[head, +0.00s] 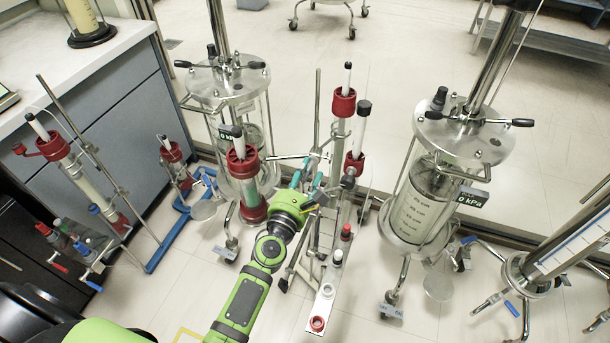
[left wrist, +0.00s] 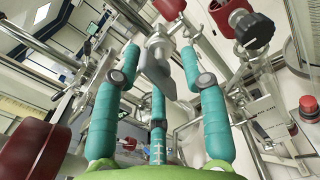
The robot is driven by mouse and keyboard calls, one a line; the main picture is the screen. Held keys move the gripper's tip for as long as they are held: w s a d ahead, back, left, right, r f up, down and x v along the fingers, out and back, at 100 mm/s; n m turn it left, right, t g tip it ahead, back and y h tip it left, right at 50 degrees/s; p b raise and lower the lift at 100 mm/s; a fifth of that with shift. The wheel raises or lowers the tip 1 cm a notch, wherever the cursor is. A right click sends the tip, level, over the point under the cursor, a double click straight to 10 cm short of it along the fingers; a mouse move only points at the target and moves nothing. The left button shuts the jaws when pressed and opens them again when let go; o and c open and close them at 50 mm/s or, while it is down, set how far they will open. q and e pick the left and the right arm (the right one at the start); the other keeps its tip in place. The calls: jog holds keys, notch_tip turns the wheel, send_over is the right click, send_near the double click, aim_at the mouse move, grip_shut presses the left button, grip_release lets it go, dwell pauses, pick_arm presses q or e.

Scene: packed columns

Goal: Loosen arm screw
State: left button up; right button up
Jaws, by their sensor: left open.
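My left gripper (head: 305,178) reaches in from below to the stand with red-capped columns, just right of a wide red-capped column (head: 243,165). In the left wrist view its teal fingers (left wrist: 160,58) are spread apart. A grey metal screw with a flat wing-like handle (left wrist: 155,60) lies between the fingertips, on a clamp arm. It looks like the arm screw. The fingers stand on either side of it, and I see no clear contact. In the head view the screw is hidden by the gripper. My right gripper is not in view.
A clear pressure vessel (head: 416,208) stands at right, and another column stand (head: 105,190) at left by the counter (head: 85,60). A slim column with a red collar (head: 343,103) rises close behind the gripper. Open floor (head: 545,130) lies at upper right.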

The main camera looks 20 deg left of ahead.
aim_at(305, 178)
pick_arm(q)
jog(key=shift+w, duration=0.3)
jog(key=shift+s, duration=0.1)
jog(key=shift+s+a, duration=0.15)
jog(key=shift+s, duration=3.3)
